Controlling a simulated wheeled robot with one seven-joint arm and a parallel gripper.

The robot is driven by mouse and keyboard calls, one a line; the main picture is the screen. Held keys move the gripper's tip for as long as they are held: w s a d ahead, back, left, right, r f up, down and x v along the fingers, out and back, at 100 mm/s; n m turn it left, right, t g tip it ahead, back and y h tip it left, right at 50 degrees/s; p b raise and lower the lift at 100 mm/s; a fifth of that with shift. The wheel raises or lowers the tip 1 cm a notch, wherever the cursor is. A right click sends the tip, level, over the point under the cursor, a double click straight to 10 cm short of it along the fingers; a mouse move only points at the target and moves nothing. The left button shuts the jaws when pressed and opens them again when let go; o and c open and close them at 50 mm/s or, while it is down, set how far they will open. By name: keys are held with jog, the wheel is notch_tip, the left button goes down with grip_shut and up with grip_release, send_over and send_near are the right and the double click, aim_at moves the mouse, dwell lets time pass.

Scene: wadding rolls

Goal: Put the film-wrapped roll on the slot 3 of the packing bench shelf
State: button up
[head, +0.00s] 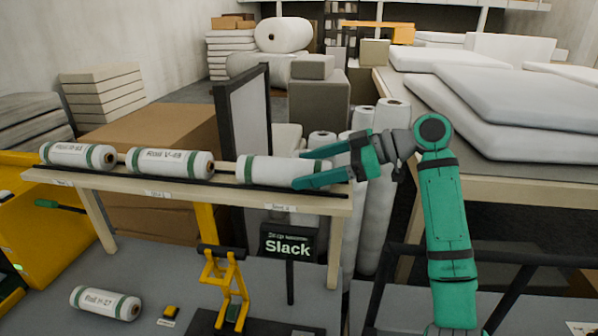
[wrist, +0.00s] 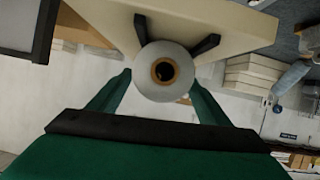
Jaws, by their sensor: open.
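A white roll (head: 262,170) with a green band lies on its side at the right end of the shelf (head: 180,193), above the rightmost small slot label. My gripper (head: 300,170) is open at this roll's right end, with one finger on its far side and one on its near side. In the wrist view the roll's round end (wrist: 163,71), with a brown core, sits between the spread fingers. Contact cannot be told. Two more rolls, left (head: 78,155) and middle (head: 170,163), lie on the shelf. Which roll is film-wrapped is unclear.
Another labelled roll (head: 105,303) lies on the grey surface below. A dark sign reading "Slack" (head: 288,247) and a yellow stand (head: 225,285) are below the shelf front. Upright white rolls (head: 375,215) stand behind the shelf's right end. A bench with white pads (head: 500,110) is at right.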

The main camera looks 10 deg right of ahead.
jog(key=v, duration=0.9)
